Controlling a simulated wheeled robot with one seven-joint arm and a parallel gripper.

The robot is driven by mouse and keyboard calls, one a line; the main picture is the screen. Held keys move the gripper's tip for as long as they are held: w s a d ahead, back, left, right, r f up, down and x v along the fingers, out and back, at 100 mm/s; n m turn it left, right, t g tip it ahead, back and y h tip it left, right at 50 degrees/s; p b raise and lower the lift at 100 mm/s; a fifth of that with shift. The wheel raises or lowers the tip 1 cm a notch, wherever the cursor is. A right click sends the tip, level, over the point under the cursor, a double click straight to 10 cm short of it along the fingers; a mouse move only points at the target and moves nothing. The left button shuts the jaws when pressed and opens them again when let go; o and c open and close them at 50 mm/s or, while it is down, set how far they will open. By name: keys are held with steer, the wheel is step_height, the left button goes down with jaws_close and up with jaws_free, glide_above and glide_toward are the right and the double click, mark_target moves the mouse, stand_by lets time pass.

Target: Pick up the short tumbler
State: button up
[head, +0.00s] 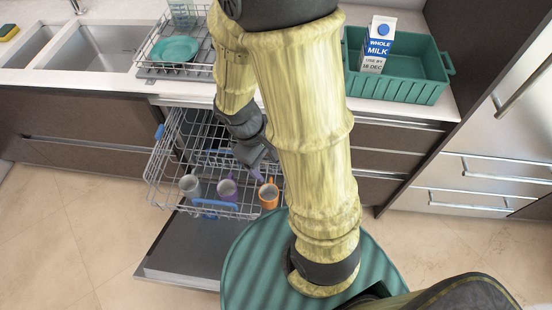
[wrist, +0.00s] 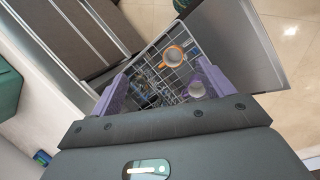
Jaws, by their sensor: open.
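I cannot clearly make out the short tumbler. A clear, glass-like shape (wrist: 147,93) shows in the rack beside the left finger in the wrist view, and it may be the tumbler. My gripper (head: 257,170) is over the pulled-out dishwasher rack (head: 160,172). In the wrist view my gripper (wrist: 162,72) has its purple fingers wide apart, with nothing held between them. The arm hides the right part of the rack in the head view.
An orange mug (head: 268,195), a purple mug (head: 227,189) and a grey mug (head: 190,187) stand along the rack's front. The open dishwasher door (head: 185,250) lies below. On the counter are a green crate (head: 405,90), a milk carton (head: 377,45) and a dish rack with a teal plate (head: 174,50).

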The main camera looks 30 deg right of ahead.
steer(key=w+d+f+n+h+b, duration=0.1)
steer(key=d+f+n+h+b, duration=0.15)
steer(key=f, duration=0.25)
steer(key=w+d+f+n+h+b, duration=0.1)
steer(key=f+n+h+b, duration=0.15)
steer(key=f+n, duration=0.2)
steer(key=w+a+f+n+t+h+b, duration=0.1)
steer(key=w+f+n+t+b, duration=0.3)
steer(key=f, duration=0.4)
steer(key=w+a+f+n+t+h+b, duration=0.2)
steer(key=w+f+n+t+b, duration=0.3)
steer(key=w+f+n, duration=0.2)
step_height(320, 180, down, 2)
steer(key=shift+w+n, duration=0.15)
steer(key=shift+n, duration=0.55)
steer(key=b+x, duration=0.1)
steer(key=x, duration=1.1)
steer(key=shift+d+f, duration=0.1)
steer(key=shift+d, duration=0.1)
steer(key=x, duration=0.5)
steer(key=shift+b, duration=0.35)
